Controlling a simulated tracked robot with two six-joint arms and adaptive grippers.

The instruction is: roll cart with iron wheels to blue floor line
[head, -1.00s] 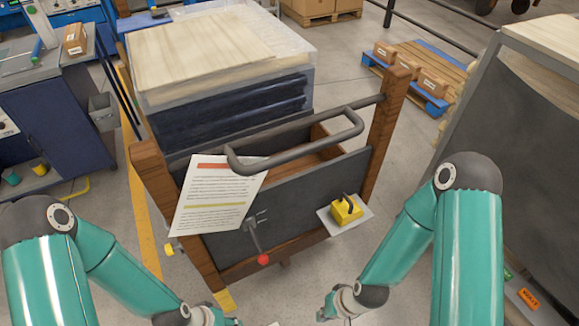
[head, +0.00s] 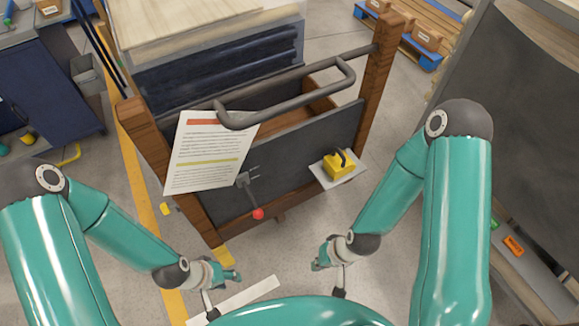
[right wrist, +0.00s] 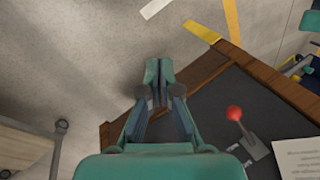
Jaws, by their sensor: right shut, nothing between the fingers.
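The cart has brown wooden posts, a dark front panel (head: 290,165) and a grey bent handle bar (head: 300,95) across its top. A red-knobbed lever (head: 257,213) sticks out low on the panel and also shows in the right wrist view (right wrist: 234,114). The cart's wheels are hidden, and no blue floor line shows. My left gripper (head: 234,275) is low in front of the cart, apart from it; its finger opening is too small to judge. My right gripper (head: 318,264) is shut and empty, below the panel; its fingers (right wrist: 159,72) show together in the right wrist view.
A printed sheet (head: 208,155) hangs at the cart's left, and a yellow block (head: 338,164) sits on a pale plate at right. A yellow floor line (head: 145,205) runs at left. A blue cabinet (head: 50,120) stands left; a dark-sided unit (head: 510,150) stands right.

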